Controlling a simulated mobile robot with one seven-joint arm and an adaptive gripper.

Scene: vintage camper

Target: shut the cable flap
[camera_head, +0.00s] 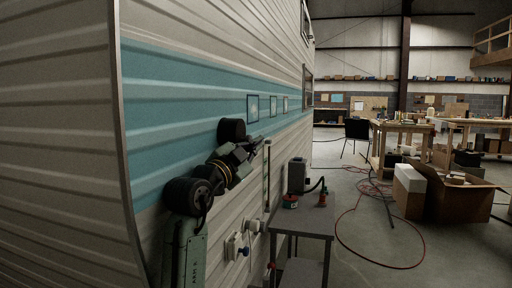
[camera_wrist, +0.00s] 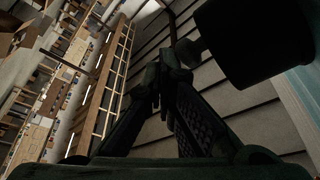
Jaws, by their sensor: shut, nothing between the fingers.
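Small white fittings sit low on the camper's side in the head view. One is a white box (camera_head: 235,246) with a small blue part at its right. Another white fitting (camera_head: 253,226) is just above and to the right of it. I cannot tell for sure which is the cable flap, or how far it stands open. My gripper (camera_head: 260,146) is above these fittings, close to the camper wall and apart from them. In the wrist view my gripper (camera_wrist: 166,76) shows dark fingers closed together and holding nothing.
A grey side table (camera_head: 302,222) stands right of the fittings, carrying a dark grey box (camera_head: 298,175), a red-and-green round item (camera_head: 290,202) and a red-and-green bottle-like item (camera_head: 323,194). A red hose (camera_head: 385,266) lies on the floor. Cardboard boxes (camera_head: 460,202) and workbenches are farther right.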

